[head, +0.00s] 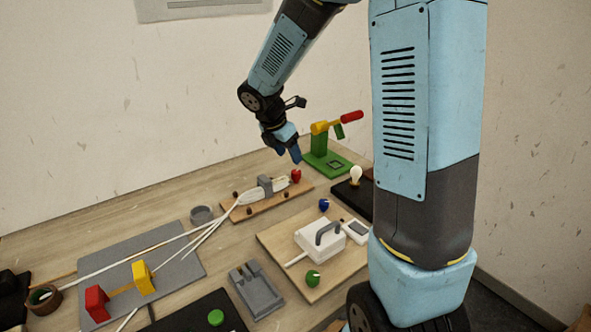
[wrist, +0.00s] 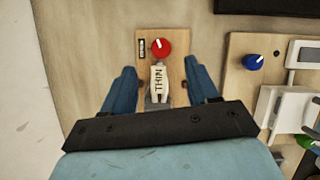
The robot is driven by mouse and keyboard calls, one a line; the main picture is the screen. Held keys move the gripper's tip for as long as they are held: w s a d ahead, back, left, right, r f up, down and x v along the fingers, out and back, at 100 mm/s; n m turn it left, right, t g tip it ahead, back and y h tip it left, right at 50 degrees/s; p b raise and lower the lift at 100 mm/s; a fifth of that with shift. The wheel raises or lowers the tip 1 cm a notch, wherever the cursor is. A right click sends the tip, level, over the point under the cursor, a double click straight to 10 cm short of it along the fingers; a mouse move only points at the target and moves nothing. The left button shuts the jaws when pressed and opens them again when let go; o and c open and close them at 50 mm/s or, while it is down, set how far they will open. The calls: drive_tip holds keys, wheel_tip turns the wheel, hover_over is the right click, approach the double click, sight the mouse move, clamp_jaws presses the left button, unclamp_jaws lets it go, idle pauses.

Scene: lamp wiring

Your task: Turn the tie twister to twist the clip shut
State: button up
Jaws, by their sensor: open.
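A red knob (head: 296,175) with a white mark, which looks like the tie twister, sits at the far end of a narrow wooden board (head: 245,212). It also shows in the wrist view (wrist: 161,47). A white cable piece marked THIN (wrist: 158,82) lies just below the knob there. A grey block (head: 265,184), perhaps the clip, stands around the cable. I cannot tell whether it is shut. My gripper (head: 288,156) is open and empty, above the knob end of the board. In the wrist view its fingers (wrist: 162,78) are spread either side of the THIN piece, apart from the knob.
A green stand (head: 322,160) with a red-tipped lever is behind the board. A blue knob (head: 324,204) and a white box (head: 319,238) with a grey handle stand on another board in front. White cables (head: 205,232) run left to a grey mat (head: 180,270).

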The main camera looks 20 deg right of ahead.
sight(296, 171)
drive_tip(key=x, duration=0.8)
drive_tip(key=c, duration=1)
